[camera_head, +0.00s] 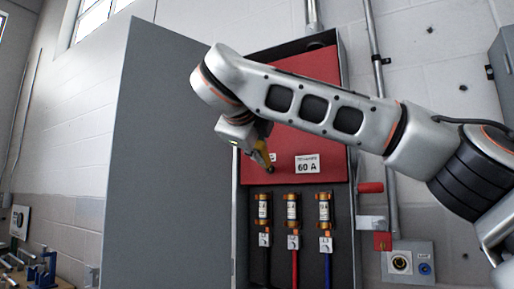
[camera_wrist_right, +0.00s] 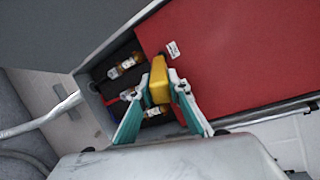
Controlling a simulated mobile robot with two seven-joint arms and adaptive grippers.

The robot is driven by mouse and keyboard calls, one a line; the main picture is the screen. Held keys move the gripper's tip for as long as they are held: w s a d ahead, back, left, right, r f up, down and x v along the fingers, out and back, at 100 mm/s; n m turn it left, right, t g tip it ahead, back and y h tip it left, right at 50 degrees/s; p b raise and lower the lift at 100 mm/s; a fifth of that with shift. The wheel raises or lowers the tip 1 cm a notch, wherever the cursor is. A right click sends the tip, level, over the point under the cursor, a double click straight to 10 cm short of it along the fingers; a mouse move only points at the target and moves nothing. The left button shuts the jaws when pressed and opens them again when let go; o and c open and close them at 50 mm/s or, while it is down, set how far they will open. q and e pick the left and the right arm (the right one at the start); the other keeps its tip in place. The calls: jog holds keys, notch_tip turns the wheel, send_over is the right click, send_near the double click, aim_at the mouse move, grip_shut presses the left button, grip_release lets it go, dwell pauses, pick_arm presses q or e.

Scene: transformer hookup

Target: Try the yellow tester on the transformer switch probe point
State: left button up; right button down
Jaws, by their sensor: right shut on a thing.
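The yellow tester (camera_head: 262,152) is held by my right gripper (camera_head: 258,146) in front of the red panel (camera_head: 310,100) of the open switch box. In the right wrist view the tester (camera_wrist_right: 159,80) sits between the two teal-and-grey fingers (camera_wrist_right: 161,88), which are shut on it. Its lower end is close to a small white label and a dark spot on the panel; I cannot tell whether it touches. The probe point is not clearly visible. A "60 A" label (camera_head: 307,164) is just right of the tester. My left gripper is out of view.
Several fuses, including the middle one (camera_head: 292,210), stand below the red panel with black, red and blue cables. The grey door (camera_head: 165,150) stands open at left. A red handle (camera_head: 370,187) sticks out at right. A workbench with tools is at lower left.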

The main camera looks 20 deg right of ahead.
jog(key=shift+w+d, duration=0.25)
jog(key=shift+d, duration=0.1)
dwell(0.4)
dwell(1.2)
dwell(0.3)
